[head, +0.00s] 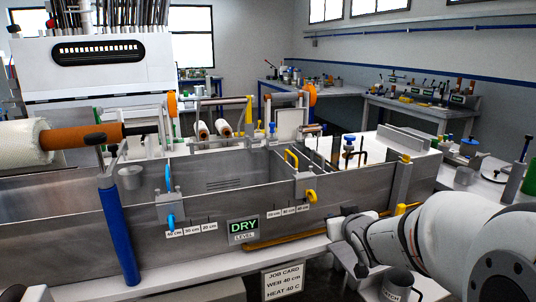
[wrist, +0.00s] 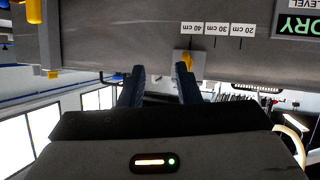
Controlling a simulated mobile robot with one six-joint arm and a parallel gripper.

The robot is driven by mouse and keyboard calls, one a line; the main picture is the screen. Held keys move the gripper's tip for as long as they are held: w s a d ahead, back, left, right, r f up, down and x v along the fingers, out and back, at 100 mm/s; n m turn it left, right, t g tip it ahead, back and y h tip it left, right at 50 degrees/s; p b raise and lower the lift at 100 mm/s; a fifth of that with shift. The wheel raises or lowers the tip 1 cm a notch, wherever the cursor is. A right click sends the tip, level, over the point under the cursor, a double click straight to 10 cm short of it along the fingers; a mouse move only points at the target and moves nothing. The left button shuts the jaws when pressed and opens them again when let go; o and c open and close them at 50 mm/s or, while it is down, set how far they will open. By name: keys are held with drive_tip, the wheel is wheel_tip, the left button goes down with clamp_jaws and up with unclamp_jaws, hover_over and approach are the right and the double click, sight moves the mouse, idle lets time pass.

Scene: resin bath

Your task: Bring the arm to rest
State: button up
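My gripper (head: 348,236) is at the lower right of the head view, in front of the steel bath. Its fingers are hard to make out there. In the wrist view, which is upside down, the two dark blue fingers of my gripper (wrist: 160,76) stand apart with nothing held between them. They point at the bath's front wall (wrist: 120,35). A yellow-tipped bracket (wrist: 188,58) on that wall appears close beside one fingertip; I cannot tell whether they touch. The yellow lever also shows in the head view (head: 310,196).
The steel bath (head: 250,205) spans the middle, with a DRY sign (head: 243,229) on its front. A blue lever (head: 170,220) and a blue post (head: 118,235) stand at the left. A job card (head: 283,281) hangs below. A metal mug (head: 396,284) is under my arm.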

drive_tip(key=s+a+r+g+p, duration=0.1)
drive_tip(key=s+g+p, duration=0.1)
drive_tip(key=s, duration=0.6)
drive_tip(key=s+a+m+g+p, duration=0.1)
drive_tip(key=s+a+g+p, duration=0.1)
drive_tip(key=s+g, duration=0.3)
drive_tip(key=s+a+r+g+p, duration=0.1)
drive_tip(key=s+a+g+p, duration=0.1)
drive_tip(key=s, duration=1)
drive_tip(key=shift+s+r+m+g+p, duration=0.4)
drive_tip(key=shift+g+p, duration=0.5)
drive_tip(key=shift+p, duration=0.15)
